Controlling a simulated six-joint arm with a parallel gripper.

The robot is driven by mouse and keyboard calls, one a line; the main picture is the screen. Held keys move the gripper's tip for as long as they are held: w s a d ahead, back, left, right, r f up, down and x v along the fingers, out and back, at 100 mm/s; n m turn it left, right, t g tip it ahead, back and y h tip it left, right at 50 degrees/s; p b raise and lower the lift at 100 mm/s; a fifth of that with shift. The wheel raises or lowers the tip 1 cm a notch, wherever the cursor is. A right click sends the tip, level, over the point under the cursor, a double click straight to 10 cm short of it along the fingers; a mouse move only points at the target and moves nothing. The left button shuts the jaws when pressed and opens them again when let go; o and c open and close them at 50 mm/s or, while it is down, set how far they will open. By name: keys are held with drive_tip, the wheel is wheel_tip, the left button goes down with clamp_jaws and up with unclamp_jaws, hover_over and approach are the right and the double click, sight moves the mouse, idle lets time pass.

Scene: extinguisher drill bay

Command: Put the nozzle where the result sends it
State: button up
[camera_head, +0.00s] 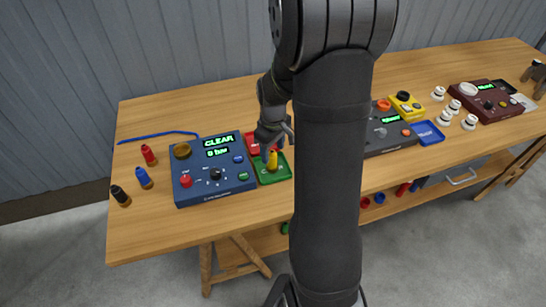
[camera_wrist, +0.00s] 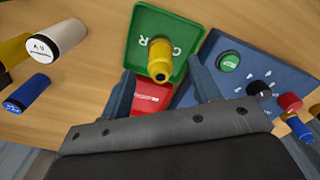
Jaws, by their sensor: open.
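The blue console (camera_head: 214,172) reads "CLEAR" and "0 bar" on its green-lit display (camera_head: 216,146). The yellow nozzle (camera_head: 272,161) stands in the green tray (camera_head: 283,176) to the console's right. In the wrist view the yellow nozzle (camera_wrist: 160,58) is over the green tray (camera_wrist: 150,20), whose label is partly covered. The red tray (camera_head: 252,148) lies behind the green one and also shows in the wrist view (camera_wrist: 152,98). My gripper (camera_wrist: 162,72) is open, with its fingers apart on either side of the nozzle in the wrist view. In the head view my arm partly hides the trays.
Red (camera_head: 148,154), blue (camera_head: 144,178) and black (camera_head: 120,196) nozzles stand left of the console, near a blue hose (camera_head: 160,134). A dark console (camera_head: 390,135) and a maroon console (camera_head: 488,102) with several white pieces stand to the right. The table's front-left corner is bare.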

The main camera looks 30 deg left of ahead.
wheel_tip(320, 180, up, 7)
idle(0.3)
drive_tip(key=shift+f, duration=4.4)
drive_tip(key=shift+f, duration=0.15)
